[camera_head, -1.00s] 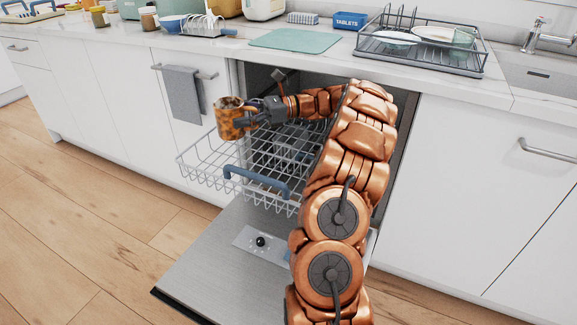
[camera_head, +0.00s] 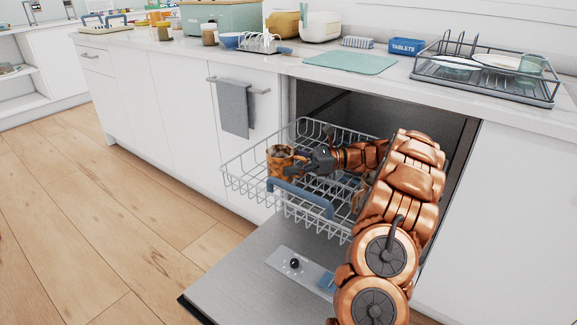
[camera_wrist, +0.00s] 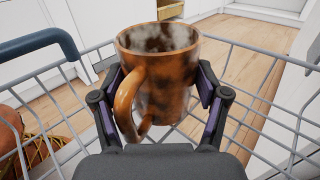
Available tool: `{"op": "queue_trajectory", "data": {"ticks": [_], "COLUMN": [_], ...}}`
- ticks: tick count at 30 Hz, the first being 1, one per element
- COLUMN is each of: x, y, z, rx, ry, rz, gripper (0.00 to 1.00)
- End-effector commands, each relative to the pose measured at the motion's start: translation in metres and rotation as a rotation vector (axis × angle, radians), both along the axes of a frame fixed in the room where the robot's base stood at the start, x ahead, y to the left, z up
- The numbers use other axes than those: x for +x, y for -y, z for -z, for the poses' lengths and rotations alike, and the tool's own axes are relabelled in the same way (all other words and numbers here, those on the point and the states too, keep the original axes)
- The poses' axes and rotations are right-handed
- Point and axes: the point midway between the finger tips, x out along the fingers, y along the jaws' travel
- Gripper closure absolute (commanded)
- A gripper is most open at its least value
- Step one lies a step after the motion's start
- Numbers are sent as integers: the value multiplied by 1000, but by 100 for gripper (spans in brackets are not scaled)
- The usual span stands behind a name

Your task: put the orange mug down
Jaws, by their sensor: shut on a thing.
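The orange mug (camera_head: 281,161) is upright, brown-orange with dark and pale mottling. In the wrist view the mug (camera_wrist: 163,70) stands between my two fingers, with its handle facing the camera and toward the left. My gripper (camera_head: 300,163) is shut on the mug; the wrist view shows my gripper (camera_wrist: 160,105) with a finger against each side. The mug is at the front left part of the pulled-out dishwasher rack (camera_head: 240,176), at about rim height. I cannot tell whether its base touches the wires.
The blue rack handle (camera_head: 300,197) is just in front of the mug. The open dishwasher door (camera_head: 240,278) lies below the rack. The counter above holds a green mat (camera_head: 350,62), a dish rack (camera_head: 485,85) with plates, and a blue tablets box (camera_head: 406,46).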

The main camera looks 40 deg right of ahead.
Motion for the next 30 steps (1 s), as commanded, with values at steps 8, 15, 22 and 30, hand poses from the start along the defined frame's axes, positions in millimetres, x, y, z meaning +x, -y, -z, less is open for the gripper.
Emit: {"op": "queue_trajectory", "data": {"ticks": [8,15,22,30], "x": [0,0,0,0], "y": [0,0,0,0], "z": [-1,2,2,1], "rx": [0,0,0,0], "ry": [1,1,1,1], "rz": [0,-1,-1,-1], "gripper": [75,12,0,0]}}
